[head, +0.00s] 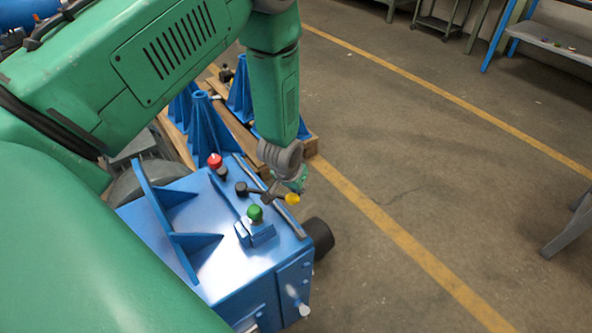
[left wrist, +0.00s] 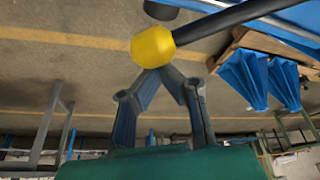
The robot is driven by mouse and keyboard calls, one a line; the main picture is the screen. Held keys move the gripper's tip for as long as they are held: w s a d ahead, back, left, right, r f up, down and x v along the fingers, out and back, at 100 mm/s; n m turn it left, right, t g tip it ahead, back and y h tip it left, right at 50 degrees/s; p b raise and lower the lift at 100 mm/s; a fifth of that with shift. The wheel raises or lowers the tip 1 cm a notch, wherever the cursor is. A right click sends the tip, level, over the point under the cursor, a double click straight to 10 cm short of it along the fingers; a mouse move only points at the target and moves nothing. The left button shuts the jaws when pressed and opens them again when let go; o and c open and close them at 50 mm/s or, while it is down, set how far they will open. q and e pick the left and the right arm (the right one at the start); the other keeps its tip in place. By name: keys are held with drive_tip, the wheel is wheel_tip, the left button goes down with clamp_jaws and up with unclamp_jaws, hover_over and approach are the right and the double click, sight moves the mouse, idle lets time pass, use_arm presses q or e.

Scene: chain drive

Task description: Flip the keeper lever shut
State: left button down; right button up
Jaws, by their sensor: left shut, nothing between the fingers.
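The keeper lever appears to be the dark rod with a yellow knob (head: 292,199) on top of the blue machine housing (head: 205,280). The rod lies low across the top, its knob toward the right edge. My left gripper (head: 290,186) is right beside the knob, partly hidden by my own wrist. In the left wrist view the yellow knob (left wrist: 153,46) and its black rod (left wrist: 225,24) show large. The shut, empty fingertips (left wrist: 160,70) meet right at the knob's lower edge; I cannot tell whether they touch it. My right gripper is not in view.
A red knob (head: 215,160) and a green knob (head: 255,213) stand on the housing near the lever. A blue ribbed bracket (head: 165,225) rises on its left. Blue stands (head: 205,125) on a wooden pallet are behind.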

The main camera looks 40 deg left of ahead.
use_arm(q)
drive_tip(key=s+m+p, duration=0.1)
drive_tip(key=s+m, duration=0.1)
drive_tip(key=s+d+m+h+p, duration=0.1)
drive_tip(key=s+m, duration=0.1)
drive_tip(key=s, duration=0.1)
drive_tip(key=s+d+m+h, duration=0.1)
drive_tip(key=s, duration=0.1)
drive_tip(key=shift+s+d+m+p, duration=0.1)
drive_tip(key=shift+s+m+p, duration=0.3)
drive_tip(key=shift+s+m+g+h+p, duration=0.35)
drive_tip(key=shift+s+m, duration=0.55)
drive_tip(key=shift+s, duration=0.5)
drive_tip(key=shift+s+f, duration=0.1)
drive_tip(key=shift+s, duration=0.05)
